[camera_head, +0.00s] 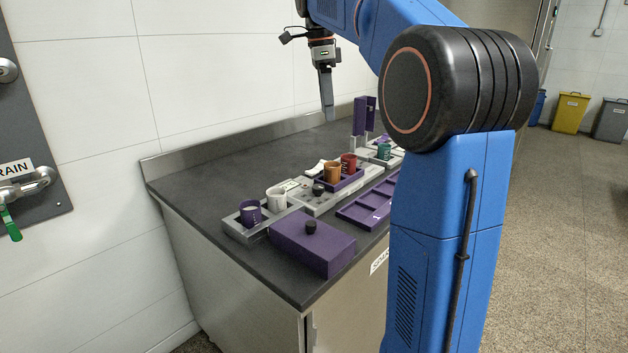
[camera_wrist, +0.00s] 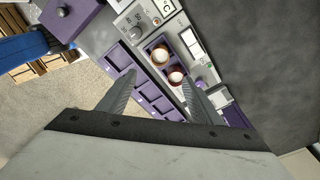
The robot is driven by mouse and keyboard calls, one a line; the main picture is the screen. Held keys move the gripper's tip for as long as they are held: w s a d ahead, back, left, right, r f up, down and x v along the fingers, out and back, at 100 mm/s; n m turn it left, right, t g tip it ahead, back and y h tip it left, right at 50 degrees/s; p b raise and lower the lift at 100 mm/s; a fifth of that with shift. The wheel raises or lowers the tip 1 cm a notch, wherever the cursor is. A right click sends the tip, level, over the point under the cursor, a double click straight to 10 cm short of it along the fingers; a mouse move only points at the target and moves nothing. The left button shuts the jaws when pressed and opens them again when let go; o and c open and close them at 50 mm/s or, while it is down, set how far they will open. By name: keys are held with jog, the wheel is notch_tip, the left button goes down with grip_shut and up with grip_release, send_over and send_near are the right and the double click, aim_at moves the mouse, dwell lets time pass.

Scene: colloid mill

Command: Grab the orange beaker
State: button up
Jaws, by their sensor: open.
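The orange beaker (camera_head: 333,173) stands upright in a purple tray on the bench, beside the red beaker (camera_head: 348,161). In the wrist view the orange beaker (camera_wrist: 159,54) and the red beaker (camera_wrist: 177,76) show from above, with pale insides. My gripper (camera_head: 327,117) points down, above and apart from the beakers. In the wrist view its two fingers (camera_wrist: 159,79) are spread with nothing held between them. The orange beaker lies beyond the fingertips in that view.
A white beaker (camera_head: 276,199) and a purple beaker (camera_head: 250,213) stand in the grey rack at left. A purple box (camera_head: 313,244) with a black knob sits in front. A green beaker (camera_head: 384,151) and a tall purple stand (camera_head: 364,115) are farther back. The bench's back left is clear.

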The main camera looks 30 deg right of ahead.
aim_at(332, 164)
jog(key=f, duration=0.5)
jog(key=d+f, duration=0.1)
jog(key=f, duration=1.1)
jog(key=shift+s+d+f, duration=0.1)
jog(key=shift+s+d, duration=0.15)
jog(key=shift+s, duration=0.15)
jog(key=c, duration=1.2)
jog(key=shift+o, duration=0.2)
